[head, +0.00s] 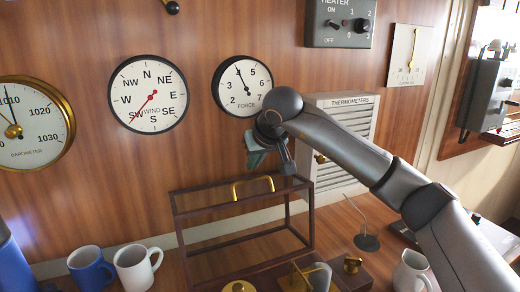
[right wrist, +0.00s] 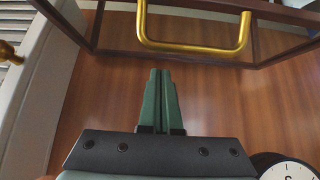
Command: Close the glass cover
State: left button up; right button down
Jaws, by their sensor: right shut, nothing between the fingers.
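The glass cover (head: 178,228) is a dark wood frame with clear panes and a brass handle (head: 252,187). It appears swung up behind a brass mechanism (head: 300,277) on a wooden base, which lies uncovered in front of it. My right gripper (head: 254,160) is shut and empty, just above and behind the handle, near the wall. In the right wrist view its fingertips (right wrist: 160,72) point toward the cover's frame edge and the handle (right wrist: 193,46), with a small gap visible. Whether any finger touches the cover cannot be told. My left gripper is out of view.
Blue mug (head: 90,268) and white mug (head: 138,268) stand left of the cover. A white jug (head: 411,272) stands to the right. A louvred thermometer box (head: 345,125) and dials, including the wind dial (head: 148,95), are on the wooden wall close behind.

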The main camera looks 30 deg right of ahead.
jog(key=shift+s+a+f, duration=0.1)
jog(key=shift+s+a, duration=0.05)
jog(key=shift+s, duration=1.85)
